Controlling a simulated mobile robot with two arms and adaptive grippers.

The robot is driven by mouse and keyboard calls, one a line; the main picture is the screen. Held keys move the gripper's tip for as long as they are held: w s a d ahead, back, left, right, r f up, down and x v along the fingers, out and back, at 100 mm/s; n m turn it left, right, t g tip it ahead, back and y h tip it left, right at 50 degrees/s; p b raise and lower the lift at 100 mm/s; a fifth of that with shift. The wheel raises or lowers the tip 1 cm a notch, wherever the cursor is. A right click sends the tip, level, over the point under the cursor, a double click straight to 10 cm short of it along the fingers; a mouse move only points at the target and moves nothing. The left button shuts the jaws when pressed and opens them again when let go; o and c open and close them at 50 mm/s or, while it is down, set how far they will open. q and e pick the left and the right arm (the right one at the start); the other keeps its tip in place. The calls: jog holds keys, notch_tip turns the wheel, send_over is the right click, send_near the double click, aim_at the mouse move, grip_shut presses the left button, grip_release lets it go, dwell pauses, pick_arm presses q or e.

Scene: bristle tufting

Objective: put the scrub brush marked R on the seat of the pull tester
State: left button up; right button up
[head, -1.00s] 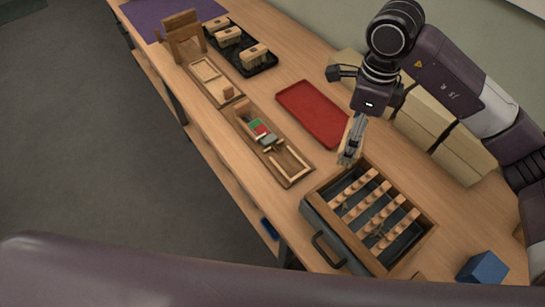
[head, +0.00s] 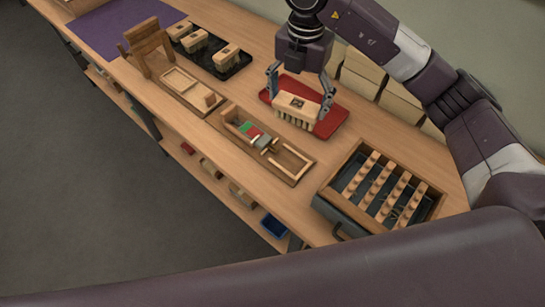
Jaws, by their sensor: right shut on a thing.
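My right gripper (head: 299,108) is shut on a tan wooden scrub brush (head: 298,104) with its bristles down. It holds the brush over the red tray; the gap below is hard to judge. A dark mark shows on the brush's top, but its letter is too small to read. The pull tester (head: 225,118) appears to be the long wooden base with a green and red scale, left of and nearer than the brush. A U-shaped wooden frame (head: 302,158), perhaps its seat, is at its right end and looks empty. My left gripper is not in view.
The red tray (head: 337,117) lies under the brush. A black tray (head: 240,66) with three brushes stands at the back left, beside a wooden fixture (head: 150,48). A wooden-framed box (head: 438,205) with several pegged bars is at right. Tan boxes (head: 362,74) line the wall.

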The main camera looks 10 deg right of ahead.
jog(key=shift+w+a+m, duration=0.4)
jog(key=shift+a+m, duration=0.3)
jog(key=shift+m, duration=0.5)
notch_tip(320, 180, down, 19)
jog(key=p, duration=0.4)
jog(key=shift+f, duration=0.5)
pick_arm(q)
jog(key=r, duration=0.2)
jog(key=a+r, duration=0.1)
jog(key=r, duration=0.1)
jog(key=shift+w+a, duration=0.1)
pick_arm(e)
jog(key=shift+f, duration=0.1)
jog(key=o, duration=1.1)
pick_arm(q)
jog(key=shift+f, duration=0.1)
